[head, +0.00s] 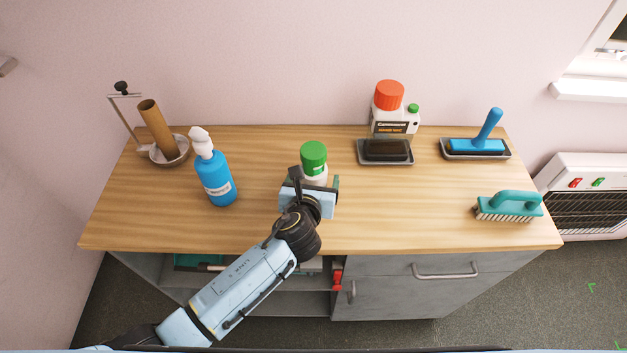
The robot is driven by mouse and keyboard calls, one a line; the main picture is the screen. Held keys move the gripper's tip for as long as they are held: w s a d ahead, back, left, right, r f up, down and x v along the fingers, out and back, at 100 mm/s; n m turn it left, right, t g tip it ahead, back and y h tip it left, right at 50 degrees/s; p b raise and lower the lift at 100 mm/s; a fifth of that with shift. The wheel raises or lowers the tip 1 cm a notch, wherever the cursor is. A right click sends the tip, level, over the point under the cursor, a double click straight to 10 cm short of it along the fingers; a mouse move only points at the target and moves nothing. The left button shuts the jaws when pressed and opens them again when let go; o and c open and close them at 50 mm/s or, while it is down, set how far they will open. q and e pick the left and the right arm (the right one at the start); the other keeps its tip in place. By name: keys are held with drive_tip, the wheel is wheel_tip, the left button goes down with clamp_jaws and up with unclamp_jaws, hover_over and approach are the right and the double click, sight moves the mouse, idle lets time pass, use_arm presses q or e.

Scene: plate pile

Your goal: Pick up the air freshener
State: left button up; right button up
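The air freshener appears to be the white can with a green cap (314,158), standing upright near the middle of the wooden counter. My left gripper (310,184) is low over the counter at the can's near side. Its fingers are spread wide, one to the left and one to the right of the can's lower body. A gap seems to show beside the can, so the gripper looks open. My wrist hides the can's base, and I cannot tell how far the fingers reach around it. My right gripper is not in view.
A blue pump bottle (216,178) and a cardboard roll (157,129) on a holder stand left. Behind right are a red-capped bottle (390,105), a dark sponge tray (386,151) and a blue-handled brush (478,143). A teal brush (509,206) lies right. The front-right counter is clear.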

sight(313, 150)
use_arm(q)
drive_tip(key=shift+w, duration=0.2)
drive_tip(key=c, duration=1.2)
wheel_tip(313, 150, up, 10)
drive_tip(key=p, duration=0.2)
drive_tip(key=shift+p, duration=0.4)
